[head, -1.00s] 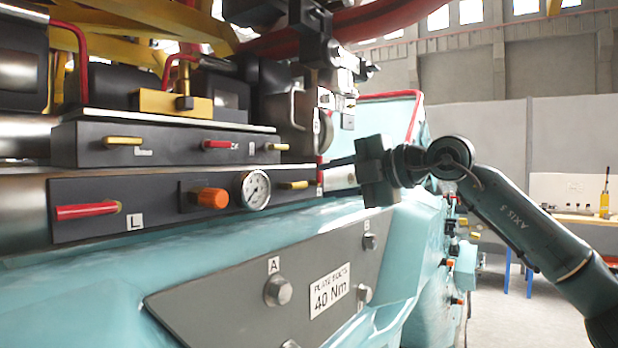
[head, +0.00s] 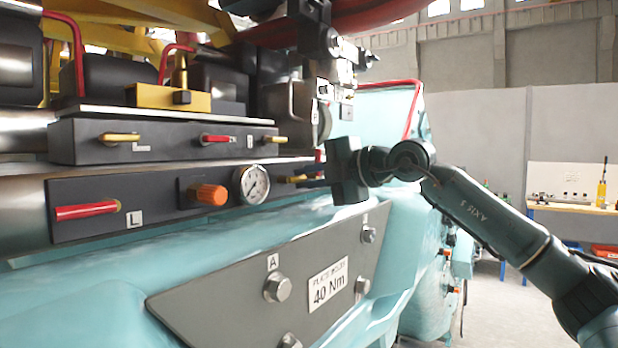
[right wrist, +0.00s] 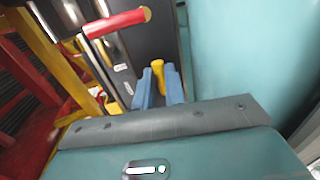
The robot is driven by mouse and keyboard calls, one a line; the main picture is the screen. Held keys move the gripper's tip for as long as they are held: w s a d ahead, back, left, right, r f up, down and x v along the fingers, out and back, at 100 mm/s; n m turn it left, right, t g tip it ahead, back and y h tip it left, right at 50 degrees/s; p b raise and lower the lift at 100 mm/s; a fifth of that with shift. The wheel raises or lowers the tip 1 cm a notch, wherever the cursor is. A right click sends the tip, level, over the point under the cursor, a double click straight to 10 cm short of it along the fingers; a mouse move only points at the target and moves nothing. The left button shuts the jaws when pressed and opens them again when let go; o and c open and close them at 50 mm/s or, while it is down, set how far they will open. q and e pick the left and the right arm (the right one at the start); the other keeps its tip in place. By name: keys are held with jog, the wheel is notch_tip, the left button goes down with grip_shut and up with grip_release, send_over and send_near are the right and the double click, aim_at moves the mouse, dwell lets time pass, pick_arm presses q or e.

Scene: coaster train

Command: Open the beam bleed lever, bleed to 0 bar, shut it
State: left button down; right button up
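A yellow lever (head: 286,180) sits at the right end of the lower dark valve block (head: 150,212), right of a round pressure gauge (head: 251,185). The gauge needle is too small to read. My right gripper (head: 312,181) reaches this lever from the right. In the right wrist view its blue fingers (right wrist: 160,90) stand apart, one on each side of a yellow lever (right wrist: 158,72), with no clear grip. Which lever is the beam bleed lever cannot be read from the labels. My left gripper is not in view.
A red lever (head: 88,210) marked L and an orange knob (head: 208,194) are on the lower block. The upper block (head: 170,145) carries yellow and red levers. A red lever (right wrist: 117,22) shows near my fingers in the wrist view. A grey bolted plate (head: 240,300) lies below.

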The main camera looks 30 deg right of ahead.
grip_shut()
